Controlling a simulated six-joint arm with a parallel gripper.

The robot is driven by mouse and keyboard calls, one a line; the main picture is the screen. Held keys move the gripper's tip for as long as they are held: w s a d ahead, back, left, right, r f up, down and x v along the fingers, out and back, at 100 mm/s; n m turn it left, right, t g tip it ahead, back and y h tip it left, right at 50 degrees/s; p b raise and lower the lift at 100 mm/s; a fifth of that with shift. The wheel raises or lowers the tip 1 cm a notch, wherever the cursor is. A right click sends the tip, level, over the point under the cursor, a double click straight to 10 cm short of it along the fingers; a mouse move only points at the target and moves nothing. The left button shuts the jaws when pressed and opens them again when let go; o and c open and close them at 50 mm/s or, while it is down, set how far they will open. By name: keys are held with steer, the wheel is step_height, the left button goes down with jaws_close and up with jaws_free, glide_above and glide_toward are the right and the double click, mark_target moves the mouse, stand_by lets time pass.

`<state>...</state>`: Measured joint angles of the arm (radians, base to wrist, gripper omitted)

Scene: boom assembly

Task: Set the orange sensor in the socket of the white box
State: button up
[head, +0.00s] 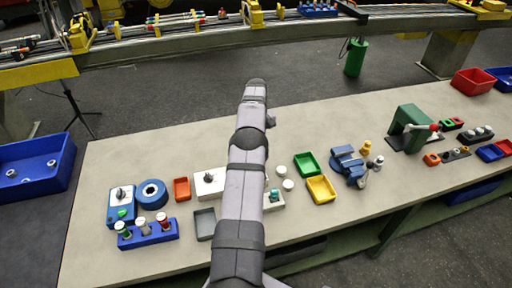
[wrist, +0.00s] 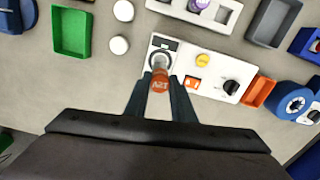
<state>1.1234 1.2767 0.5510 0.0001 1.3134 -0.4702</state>
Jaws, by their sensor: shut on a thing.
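The white box (wrist: 205,70) lies beyond my fingers in the wrist view. It carries a dark-ringed round socket (wrist: 159,55), a yellow button, an orange switch and a black knob. My gripper (wrist: 160,88) is shut on the orange sensor (wrist: 160,80), whose end with markings faces the camera. The sensor overlaps the near side of the socket ring in this view; I cannot tell its height above it or whether it touches. In the head view, the left part of the white box (head: 207,186) shows with its knob; my arm hides the rest, and my gripper does not show.
An orange tray (wrist: 260,92) stands close to the box's knob end. A second white box (wrist: 222,14), a grey tray (wrist: 274,22), a green tray (wrist: 72,30) and two white round pieces (wrist: 120,45) are nearby. Bare tabletop (head: 370,210) shows at the right.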

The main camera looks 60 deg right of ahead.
steer(key=shift+f+b, duration=1.3)
steer(key=shift+f, duration=1)
steer(key=shift+f+b, duration=0.9)
steer(key=shift+b, duration=0.05)
stand_by(0.7)
steer(key=shift+f, duration=0.35)
steer(key=shift+f+b, duration=0.8)
steer(key=o, duration=1.1)
steer(key=shift+r+p, duration=2.15)
steer(key=shift+r, duration=1.4)
